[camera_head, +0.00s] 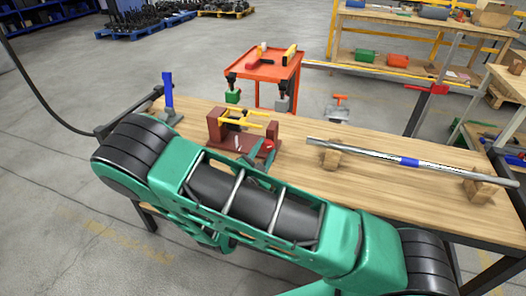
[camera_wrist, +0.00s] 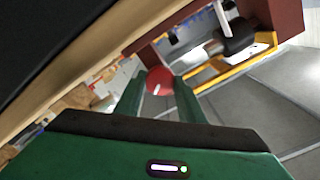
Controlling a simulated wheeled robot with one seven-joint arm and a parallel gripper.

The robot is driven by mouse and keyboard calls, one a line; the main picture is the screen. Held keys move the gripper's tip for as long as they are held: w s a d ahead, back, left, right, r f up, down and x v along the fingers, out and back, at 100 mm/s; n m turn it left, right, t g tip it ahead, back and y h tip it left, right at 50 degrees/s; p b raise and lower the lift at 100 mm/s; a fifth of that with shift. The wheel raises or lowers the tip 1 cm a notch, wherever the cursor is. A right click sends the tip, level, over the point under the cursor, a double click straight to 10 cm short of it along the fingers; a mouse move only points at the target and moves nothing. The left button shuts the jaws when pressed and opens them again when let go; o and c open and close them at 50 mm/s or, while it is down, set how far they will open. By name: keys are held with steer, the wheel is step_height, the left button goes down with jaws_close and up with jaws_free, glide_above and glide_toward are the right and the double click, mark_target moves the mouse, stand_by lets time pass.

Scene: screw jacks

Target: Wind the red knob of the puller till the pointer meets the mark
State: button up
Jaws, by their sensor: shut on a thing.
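The puller (camera_head: 215,128) is a dark red frame with yellow bars on the wooden bench; its red frame (camera_wrist: 276,18) fills the upper right of the wrist view. Its red knob (camera_head: 269,147) is small and partly covered by my gripper in the head view. In the wrist view the round red knob (camera_wrist: 159,78), with a short white line on its face, sits between the tips of my green fingers. My gripper (camera_wrist: 158,90) is shut on the knob. A white pin, perhaps the pointer, shows on the frame; I cannot make out the mark.
On the bench (camera_head: 390,190), a metal rod (camera_head: 370,154) with a blue band rests on wooden blocks to the right. A blue upright piece (camera_head: 168,90) stands at the left end. A red-orange cart (camera_head: 268,68) with tools stands behind the bench.

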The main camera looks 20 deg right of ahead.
steer(key=shift+a+f+m, duration=0.1)
steer(key=shift+a+m, duration=0.1)
steer(key=shift+m, duration=0.9)
steer(key=shift+a+f+m, duration=0.1)
steer(key=shift+a+m, duration=0.05)
steer(key=shift+m, duration=0.95)
steer(key=o, duration=1)
steer(key=shift+w, duration=0.1)
steer(key=shift+o, duration=0.2)
steer(key=shift+d+r, duration=0.1)
steer(key=shift+d, duration=0.05)
steer(key=v, duration=1)
steer(key=shift+s+a, duration=0.25)
steer(key=shift+s, duration=0.05)
